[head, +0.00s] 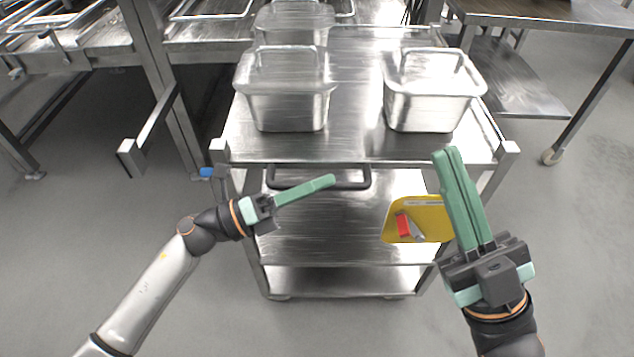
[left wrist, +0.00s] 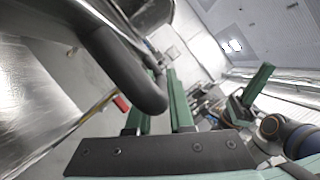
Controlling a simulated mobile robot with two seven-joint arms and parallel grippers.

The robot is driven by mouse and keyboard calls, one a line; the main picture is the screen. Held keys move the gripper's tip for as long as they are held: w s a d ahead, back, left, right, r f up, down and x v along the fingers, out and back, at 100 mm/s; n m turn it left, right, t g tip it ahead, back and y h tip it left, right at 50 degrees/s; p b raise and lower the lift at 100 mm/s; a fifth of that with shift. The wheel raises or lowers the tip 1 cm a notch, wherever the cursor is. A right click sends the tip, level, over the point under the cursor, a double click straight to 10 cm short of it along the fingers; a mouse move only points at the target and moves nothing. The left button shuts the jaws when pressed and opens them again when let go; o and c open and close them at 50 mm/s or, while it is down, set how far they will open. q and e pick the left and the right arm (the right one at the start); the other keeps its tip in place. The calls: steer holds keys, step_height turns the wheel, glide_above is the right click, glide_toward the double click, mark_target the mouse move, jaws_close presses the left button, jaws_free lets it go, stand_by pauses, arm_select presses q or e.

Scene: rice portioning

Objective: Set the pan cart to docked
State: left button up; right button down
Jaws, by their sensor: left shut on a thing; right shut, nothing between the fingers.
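The pan cart (head: 360,150) is a steel cart with a top deck and lower shelves, in the middle of the head view. A black bar handle (head: 345,185) runs across its near side; it also shows large in the left wrist view (left wrist: 125,70). My left gripper (head: 325,183) is shut on the handle. Its green fingers show in the left wrist view (left wrist: 160,105), where the handle partly hides them. My right gripper (head: 448,160) is shut and empty, in front of the cart's right near side. I cannot tell whether the cart is docked.
Lidded steel pans (head: 288,105) (head: 425,105) stand on the top deck, with another behind. A yellow panel (head: 433,222) with a red part is at the cart's right front. Steel counters flank it left (head: 85,58) and right (head: 550,15). The near floor (head: 340,330) is clear.

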arm_select(q)
jaws_close()
steer(key=shift+a, duration=0.1)
stand_by(0.9)
